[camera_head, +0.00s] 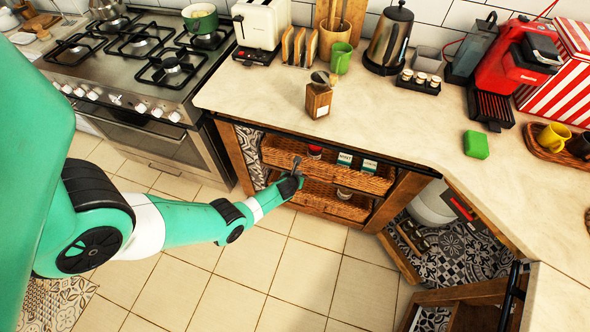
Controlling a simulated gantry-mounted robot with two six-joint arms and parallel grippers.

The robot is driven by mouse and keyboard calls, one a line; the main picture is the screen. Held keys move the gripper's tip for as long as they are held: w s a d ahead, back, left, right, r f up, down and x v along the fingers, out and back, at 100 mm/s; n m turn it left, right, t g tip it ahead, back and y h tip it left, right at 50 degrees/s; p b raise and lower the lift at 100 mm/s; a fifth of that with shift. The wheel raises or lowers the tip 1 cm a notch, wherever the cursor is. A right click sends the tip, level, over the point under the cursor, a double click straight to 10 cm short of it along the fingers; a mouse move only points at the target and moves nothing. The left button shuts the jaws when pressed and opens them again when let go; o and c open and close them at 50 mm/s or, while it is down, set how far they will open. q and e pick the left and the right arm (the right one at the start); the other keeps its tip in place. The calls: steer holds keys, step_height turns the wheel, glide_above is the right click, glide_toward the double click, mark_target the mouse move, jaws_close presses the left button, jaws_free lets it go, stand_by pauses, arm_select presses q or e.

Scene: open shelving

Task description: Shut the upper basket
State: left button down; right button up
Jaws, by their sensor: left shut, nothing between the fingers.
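The upper basket (375,184) is brown wicker and sits in the open shelving under the counter. It holds small tins and jars, and part of its front is hidden by my left gripper. How far it stands out of the shelf is hard to tell. The lower basket (345,209) is directly below it, with a jar inside. My left gripper (296,163) is shut and empty, at the left part of the upper basket's front. I cannot tell whether it touches the wicker. My right gripper is not in view.
The oven (150,140) stands left of the shelving. An open corner shelf (455,255) lies to the right. The tiled floor (300,265) in front is clear.

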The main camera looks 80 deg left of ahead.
arm_select(q)
steer(key=p+v, duration=0.5)
steer(key=v, duration=0.3)
steer(key=shift+r+p, duration=0.35)
steer(key=shift+r, duration=0.2)
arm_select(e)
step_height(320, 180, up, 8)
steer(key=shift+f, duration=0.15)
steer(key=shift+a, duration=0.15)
